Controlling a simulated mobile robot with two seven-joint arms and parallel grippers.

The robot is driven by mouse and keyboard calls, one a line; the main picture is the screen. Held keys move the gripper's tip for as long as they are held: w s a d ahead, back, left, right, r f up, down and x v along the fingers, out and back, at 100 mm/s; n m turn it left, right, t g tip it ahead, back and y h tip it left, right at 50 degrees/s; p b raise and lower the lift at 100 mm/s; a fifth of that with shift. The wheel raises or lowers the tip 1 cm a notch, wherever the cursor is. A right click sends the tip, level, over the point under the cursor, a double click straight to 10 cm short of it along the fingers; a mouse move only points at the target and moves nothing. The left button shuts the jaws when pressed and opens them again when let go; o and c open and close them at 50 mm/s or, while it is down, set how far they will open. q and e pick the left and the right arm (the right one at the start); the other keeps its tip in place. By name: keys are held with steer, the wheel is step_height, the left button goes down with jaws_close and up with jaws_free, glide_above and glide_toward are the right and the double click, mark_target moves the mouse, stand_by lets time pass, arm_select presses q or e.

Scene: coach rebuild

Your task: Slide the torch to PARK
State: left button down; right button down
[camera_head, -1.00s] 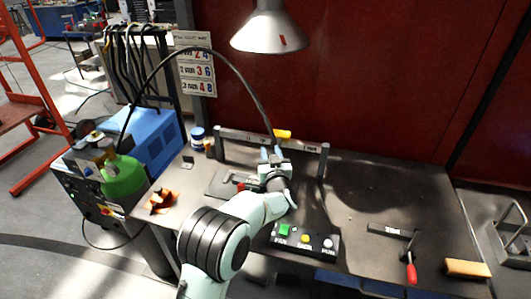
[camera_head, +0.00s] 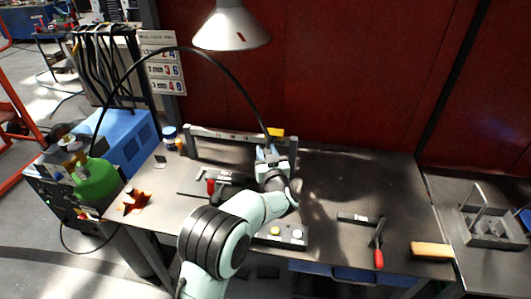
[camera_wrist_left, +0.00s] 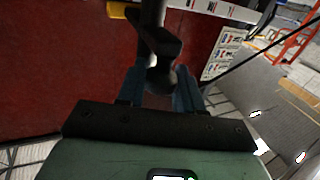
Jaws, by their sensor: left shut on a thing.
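My left gripper (camera_head: 266,153) is over the back of the workbench, just in front of the grey rail (camera_head: 215,133). In the left wrist view its two blue fingers (camera_wrist_left: 160,85) are shut on the torch (camera_wrist_left: 160,42), a dark handle with a flared end. A black cable arcs up from the torch toward the left in the head view. A yellow part (camera_head: 276,132) shows at the rail beside the gripper, nearer the rail's right post than its left. The gripper hides most of the torch in the head view. No PARK marking on the rail is legible. My right gripper is out of view.
A clamp with a red handle (camera_head: 211,187) lies left of the gripper. A button box (camera_head: 283,235) is in front, partly behind my arm. A red-handled tool (camera_head: 379,250) and a wooden-handled brush (camera_head: 432,250) lie at right. A lamp (camera_head: 231,27) hangs above.

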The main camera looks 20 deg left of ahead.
arm_select(q)
steer(key=shift+w+d+r, duration=0.1)
steer(key=shift+d+r, duration=0.1)
steer(key=shift+r, duration=0.25)
steer(key=c, duration=0.8)
jaws_free()
steer(key=shift+d+f, duration=0.1)
steer(key=shift+f, duration=0.1)
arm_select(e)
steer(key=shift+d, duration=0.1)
arm_select(q)
steer(key=shift+f, duration=0.1)
steer(key=b+v, duration=0.3)
steer(key=v, duration=1)
steer(key=shift+d, duration=0.15)
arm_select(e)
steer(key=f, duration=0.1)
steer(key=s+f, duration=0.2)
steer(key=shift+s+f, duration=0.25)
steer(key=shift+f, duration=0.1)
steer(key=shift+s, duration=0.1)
